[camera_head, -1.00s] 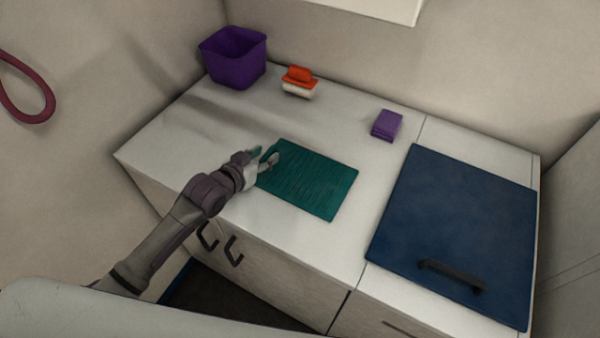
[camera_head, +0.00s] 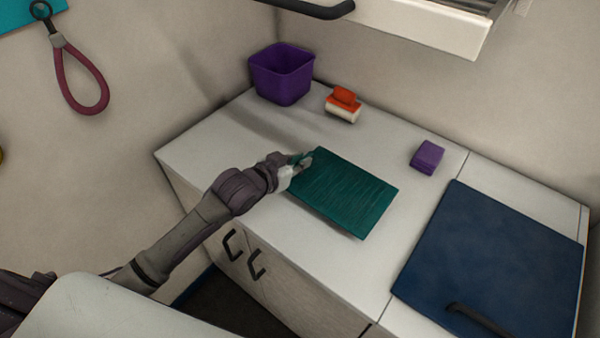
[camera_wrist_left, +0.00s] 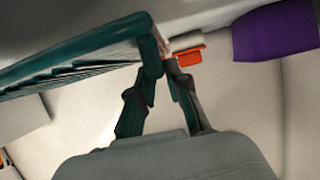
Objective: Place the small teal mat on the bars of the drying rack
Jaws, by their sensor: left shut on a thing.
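The small teal mat (camera_head: 345,191) is in the head view above the white counter, roughly level, with a shadow under its near edge. My left gripper (camera_head: 302,162) is shut on the mat's left edge. In the left wrist view the mat (camera_wrist_left: 85,52) stretches to the left from the fingertips of my left gripper (camera_wrist_left: 165,75). At the top right of the head view a white wall unit (camera_head: 420,28) with slats shows in part; it may be the drying rack, but most of it is cut off. My right gripper is not in view.
On the counter (camera_head: 215,150) stand a purple bin (camera_head: 282,78), an orange and white brush (camera_head: 343,104) and a purple block (camera_head: 427,157). A dark blue panel with a black handle (camera_head: 490,265) lies at the right. A maroon loop (camera_head: 82,85) hangs on the left wall.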

